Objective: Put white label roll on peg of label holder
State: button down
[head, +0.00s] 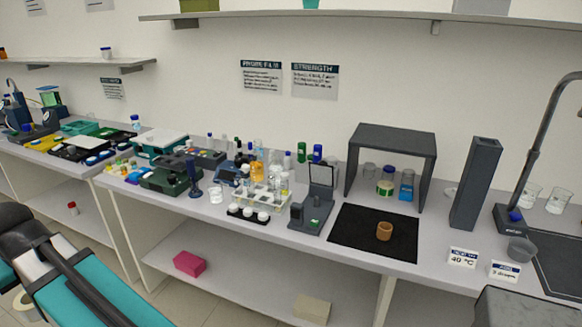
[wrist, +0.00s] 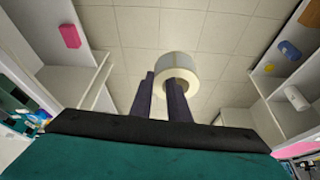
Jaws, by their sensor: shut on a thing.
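In the wrist view the white label roll (wrist: 177,64) is a pale ring with a tan core. My gripper (wrist: 165,88) has its two dark fingers shut on the roll's near edge, and the roll is held clear above the tiled floor. In the head view my arm crosses the lower left, and my fingertips cannot be made out there. I cannot surely pick out the label holder or its peg. A dark blue upright post on a base (head: 194,180) stands on the bench, but I cannot tell whether it is the holder.
The long bench is crowded with bottles, a vial rack (head: 262,199) and instruments. A black mat (head: 350,240) with a brown cup (head: 384,231) lies below a grey open-fronted box (head: 392,139). A pink box (head: 189,263) is on the lower shelf. Floor is free in front.

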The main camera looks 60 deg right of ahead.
jog(key=s+d+r+m+g+h+p, duration=0.1)
jog(key=s+d+m+p, duration=0.15)
jog(key=d, duration=1.15)
jog(key=s+d+r+m+h+p, duration=0.15)
jog(key=d+m, duration=0.25)
jog(key=d, duration=1)
jog(key=s+d+m+g+h+p, duration=0.15)
jog(key=d+m, duration=0.25)
jog(key=d, duration=1)
jog(key=s+d+m+g+p, duration=0.3)
jog(key=s+d+m+p, duration=0.3)
jog(key=s+d, duration=2.7)
jog(key=d+m, duration=0.1)
jog(key=m, duration=0.3)
jog(key=shift+s+r, duration=0.2)
jog(key=shift+r, duration=0.1)
jog(key=shift+f, duration=0.1)
jog(key=shift+f+b, duration=0.55)
jog(key=shift+f, duration=0.85)
